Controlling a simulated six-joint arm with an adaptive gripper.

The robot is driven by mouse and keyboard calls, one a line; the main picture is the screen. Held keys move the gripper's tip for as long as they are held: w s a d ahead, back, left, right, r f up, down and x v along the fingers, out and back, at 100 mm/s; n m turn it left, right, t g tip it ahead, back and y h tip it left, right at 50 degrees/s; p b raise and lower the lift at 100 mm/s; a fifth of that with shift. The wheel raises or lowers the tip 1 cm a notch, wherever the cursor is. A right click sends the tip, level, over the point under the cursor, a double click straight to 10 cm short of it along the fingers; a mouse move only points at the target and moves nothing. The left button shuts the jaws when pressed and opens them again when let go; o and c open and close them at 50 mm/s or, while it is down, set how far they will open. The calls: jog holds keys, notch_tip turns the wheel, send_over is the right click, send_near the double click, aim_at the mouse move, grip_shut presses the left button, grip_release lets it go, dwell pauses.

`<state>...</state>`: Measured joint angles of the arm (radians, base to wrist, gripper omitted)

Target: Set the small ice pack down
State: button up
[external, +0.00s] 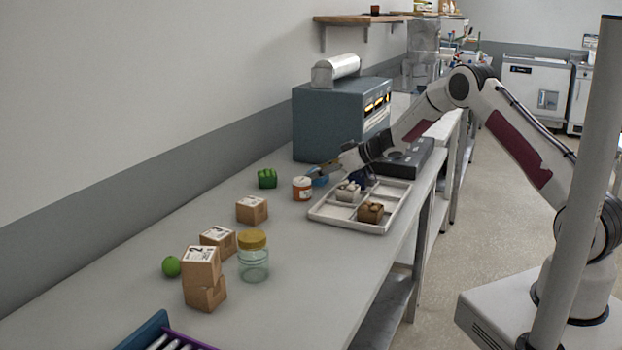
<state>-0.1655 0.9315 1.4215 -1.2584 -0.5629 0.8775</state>
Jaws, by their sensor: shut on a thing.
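My gripper (335,168) is at the far side of the white divided tray (345,222), low over the bench. It is shut on a small light-blue thing (319,180), which looks like the small ice pack. The fingertips are small and partly hidden in this view.
The tray holds a pale item (348,192) and a brown item (370,212). A grey-blue machine (330,122) stands behind. A green item (267,178), several cardboard boxes (252,210) and a yellow-lidded glass jar (253,262) stand left.

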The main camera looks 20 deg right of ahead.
jog(key=shift+f, duration=0.15)
jog(key=o, duration=1.3)
jog(key=shift+v, duration=6.05)
